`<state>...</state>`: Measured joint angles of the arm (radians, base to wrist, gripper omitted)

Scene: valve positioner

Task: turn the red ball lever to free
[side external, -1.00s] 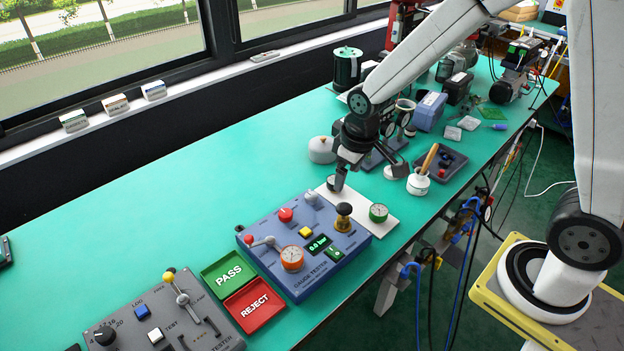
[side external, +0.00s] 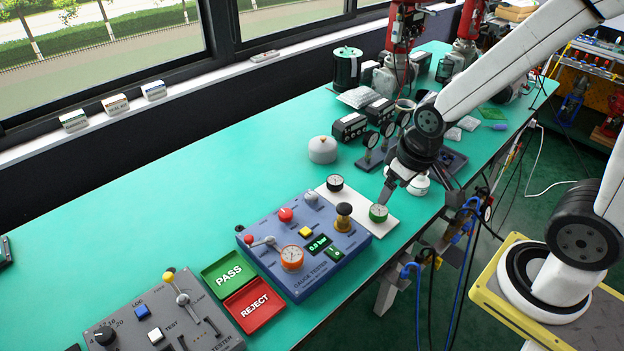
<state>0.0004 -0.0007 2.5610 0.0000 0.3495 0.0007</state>
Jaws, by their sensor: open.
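A red knob (side external: 285,215) also sits near the tester's back edge. Nothing shows held between the fingers.
A white plate (side external: 385,230) with two gauges adjoins the tester. A brass, black-topped fitting (side external: 344,216) rises at the tester's right. The PASS tray (side external: 228,287), REJECT tray (side external: 233,318) and grey tester (side external: 130,318) lie left. The green bench behind them is clear.

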